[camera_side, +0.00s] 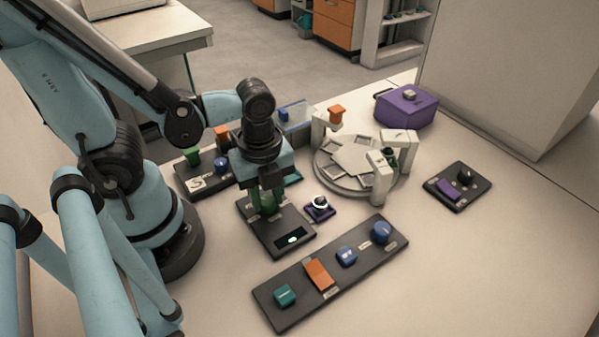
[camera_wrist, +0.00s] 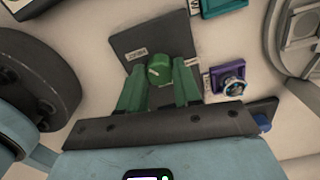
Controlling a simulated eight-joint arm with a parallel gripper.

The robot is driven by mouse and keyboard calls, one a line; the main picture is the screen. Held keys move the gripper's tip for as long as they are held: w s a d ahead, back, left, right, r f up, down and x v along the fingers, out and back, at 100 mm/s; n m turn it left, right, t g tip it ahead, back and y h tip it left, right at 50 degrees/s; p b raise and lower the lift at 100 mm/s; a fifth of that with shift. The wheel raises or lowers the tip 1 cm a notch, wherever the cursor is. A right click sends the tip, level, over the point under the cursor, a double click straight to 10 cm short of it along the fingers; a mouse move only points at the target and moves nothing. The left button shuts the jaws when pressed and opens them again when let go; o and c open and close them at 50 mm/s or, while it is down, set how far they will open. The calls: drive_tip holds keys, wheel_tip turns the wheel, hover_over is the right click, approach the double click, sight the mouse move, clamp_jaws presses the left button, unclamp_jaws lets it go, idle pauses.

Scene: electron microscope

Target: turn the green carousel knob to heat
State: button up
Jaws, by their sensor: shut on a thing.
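The green carousel knob (camera_wrist: 159,71) is a round knob with a light mark on its top, on a dark panel (camera_wrist: 125,44) with small white labels. My gripper (camera_wrist: 160,72) has its green fingers on both sides of the knob and is shut on it. In the side view my gripper (camera_side: 266,208) points down onto the dark panel (camera_side: 270,241), which has a small lit display (camera_side: 292,240) at its front. The knob is largely hidden by my fingers there. The label lettering is too small to read.
A purple-based round knob (camera_side: 319,206) sits close to the right of the panel. A long control strip (camera_side: 331,279) lies in front. The round carousel (camera_side: 352,165) with white posts stands behind right. A purple box (camera_side: 405,108) and a small dark panel (camera_side: 458,187) are farther right.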

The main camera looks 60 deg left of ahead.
sight(270, 196)
drive_tip(key=o, duration=1.1)
drive_tip(key=shift+c, duration=0.2)
drive_tip(key=shift+r, duration=0.15)
wheel_tip(270, 196, up, 12)
idle(0.4)
drive_tip(key=w+a+n+t, duration=0.4)
drive_tip(key=w+n+t, duration=0.3)
drive_tip(key=n, duration=1.2)
drive_tip(key=shift+w+f+n, duration=0.2)
drive_tip(key=shift+w+n, duration=0.2)
drive_tip(key=shift+w, duration=0.7)
